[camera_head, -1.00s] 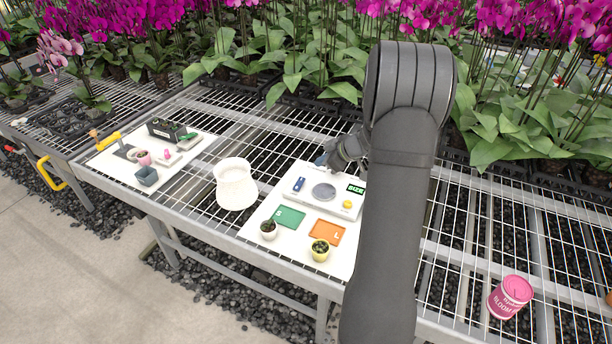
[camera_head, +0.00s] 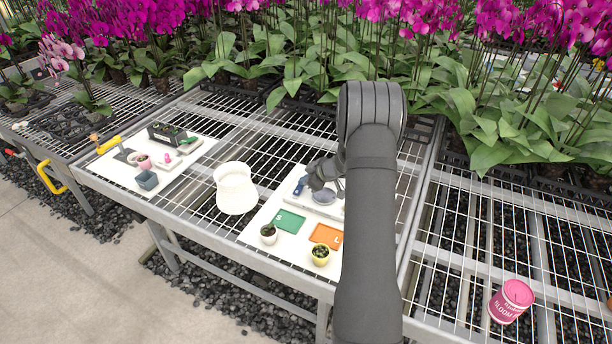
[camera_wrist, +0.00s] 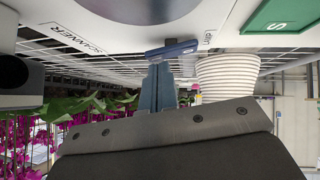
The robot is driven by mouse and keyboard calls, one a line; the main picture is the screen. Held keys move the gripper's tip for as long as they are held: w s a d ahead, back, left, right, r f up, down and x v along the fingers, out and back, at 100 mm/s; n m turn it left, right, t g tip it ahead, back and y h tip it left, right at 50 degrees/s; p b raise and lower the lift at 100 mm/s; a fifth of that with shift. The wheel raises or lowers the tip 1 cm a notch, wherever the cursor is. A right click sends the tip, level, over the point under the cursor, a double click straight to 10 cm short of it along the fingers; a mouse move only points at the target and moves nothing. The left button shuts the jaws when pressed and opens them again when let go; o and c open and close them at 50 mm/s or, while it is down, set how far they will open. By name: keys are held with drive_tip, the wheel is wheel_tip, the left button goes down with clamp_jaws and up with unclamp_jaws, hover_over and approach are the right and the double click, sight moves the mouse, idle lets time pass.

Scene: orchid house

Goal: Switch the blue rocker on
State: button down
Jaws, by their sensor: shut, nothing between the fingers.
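The blue rocker (camera_head: 299,186) sits at the left end of the white scanner unit (camera_head: 326,211). In the wrist view, which looks upside down, the blue rocker (camera_wrist: 172,49) stands out from the white surface beside small lettering. My gripper (camera_head: 312,186) is just right of the rocker in the head view. In the wrist view my gripper (camera_wrist: 160,68) is shut and empty, its tips right at the rocker; I cannot tell whether they touch. The unit's display and yellow button are hidden behind my arm.
A green S mat (camera_head: 289,221) and an orange L mat (camera_head: 325,236) lie in front of the unit. A white ribbed pot (camera_head: 235,188) stands left. Orchids line the back.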

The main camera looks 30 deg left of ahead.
drive_tip(key=shift+f, duration=0.1)
idle(0.3)
drive_tip(key=shift+w+f+g, duration=0.25)
drive_tip(key=shift+f+g, duration=0.1)
drive_tip(key=shift+g, duration=0.05)
drive_tip(key=shift+s, duration=0.1)
drive_tip(key=shift+s+r, duration=0.2)
drive_tip(key=shift+s, duration=0.55)
drive_tip(key=r, duration=0.4)
drive_tip(key=shift+w+r, duration=0.15)
drive_tip(key=shift+w, duration=0.05)
drive_tip(key=w+v, duration=0.1)
drive_tip(key=v, duration=0.8)
drive_tip(key=shift+d+r, duration=0.25)
drive_tip(key=shift+d, duration=0.1)
